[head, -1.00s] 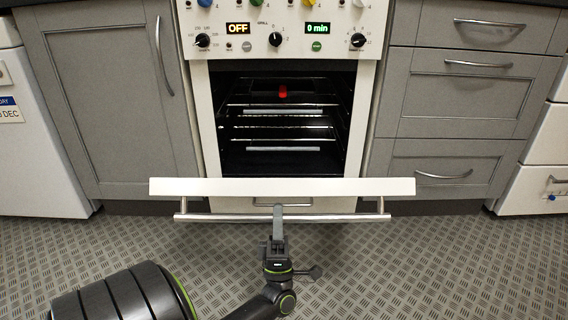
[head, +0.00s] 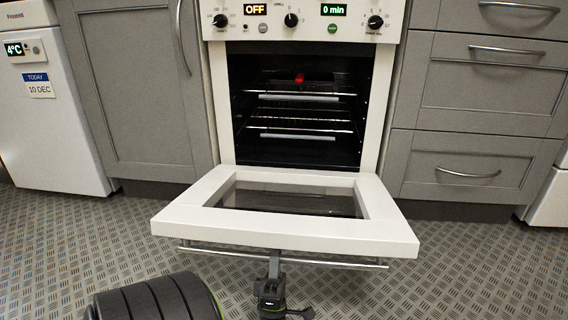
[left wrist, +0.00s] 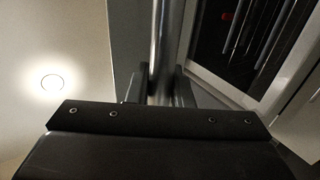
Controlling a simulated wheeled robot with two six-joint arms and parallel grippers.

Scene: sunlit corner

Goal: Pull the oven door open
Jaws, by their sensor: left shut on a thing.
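The white oven door (head: 290,231) is swung down and out in the head view, lying close to flat, with its inner face and glass window showing. Its metal bar handle (head: 215,251) runs under the front edge. My left gripper (head: 274,266) is below that edge and shut on the handle. In the left wrist view the handle (left wrist: 161,50) passes between the fingers of the left gripper (left wrist: 158,92). The oven cavity (head: 300,150) is exposed, with wire racks inside. My right gripper is not in view.
Grey cupboards (head: 135,90) and drawers (head: 485,85) flank the oven. A white fridge (head: 55,130) stands at the left. The patterned floor (head: 80,240) in front is clear. The oven display (head: 256,9) reads OFF.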

